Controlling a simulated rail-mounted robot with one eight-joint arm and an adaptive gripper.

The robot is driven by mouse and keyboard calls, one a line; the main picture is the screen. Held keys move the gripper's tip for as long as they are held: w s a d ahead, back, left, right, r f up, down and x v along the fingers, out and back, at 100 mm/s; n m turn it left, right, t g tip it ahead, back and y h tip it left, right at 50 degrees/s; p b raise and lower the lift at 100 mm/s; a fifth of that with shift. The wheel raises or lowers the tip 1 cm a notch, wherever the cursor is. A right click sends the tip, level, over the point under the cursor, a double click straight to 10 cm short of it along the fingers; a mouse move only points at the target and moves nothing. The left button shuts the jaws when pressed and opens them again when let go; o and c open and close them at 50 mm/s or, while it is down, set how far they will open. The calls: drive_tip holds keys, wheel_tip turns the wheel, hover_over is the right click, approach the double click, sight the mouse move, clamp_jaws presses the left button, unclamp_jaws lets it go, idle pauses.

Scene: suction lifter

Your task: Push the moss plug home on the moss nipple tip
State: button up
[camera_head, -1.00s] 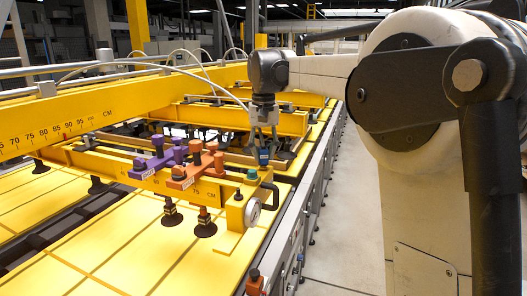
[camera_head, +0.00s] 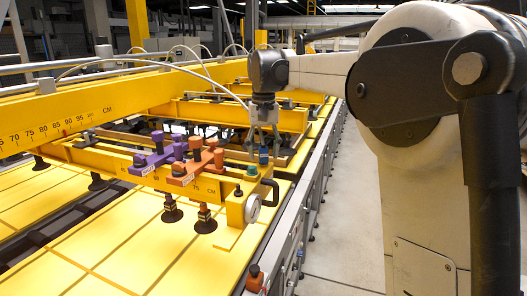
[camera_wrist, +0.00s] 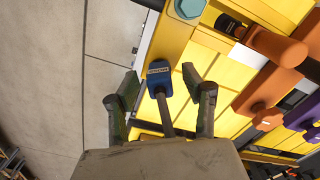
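My gripper (camera_wrist: 160,80) is open. Its two fingers stand apart, with clear gaps on both sides of a blue labelled block (camera_wrist: 159,79) on a dark stem. In the head view my gripper (camera_head: 264,143) points down over the blue piece (camera_head: 263,157) at the near end of the yellow lifter bar. I cannot pick out a moss-coloured plug or nipple tip for certain, and the label is too small to read.
Orange handles (camera_head: 197,160) and purple handles (camera_head: 157,150) stand along the bar. A round gauge (camera_head: 252,209) and a black curved handle (camera_head: 271,190) are at its near end. Grey floor (camera_head: 340,215) lies free right of the rail.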

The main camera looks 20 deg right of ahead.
drive_tip(key=shift+r, duration=0.1)
wheel_tip(320, 180, up, 12)
drive_tip(key=f, duration=0.1)
drive_tip(key=s+f+n+t+b, duration=0.1)
drive_tip(key=s+f+t+b, duration=0.6)
drive_tip(key=s+f, duration=2.8)
wheel_tip(320, 180, down, 2)
drive_tip(key=b, duration=0.7)
drive_tip(key=shift+c, duration=0.5)
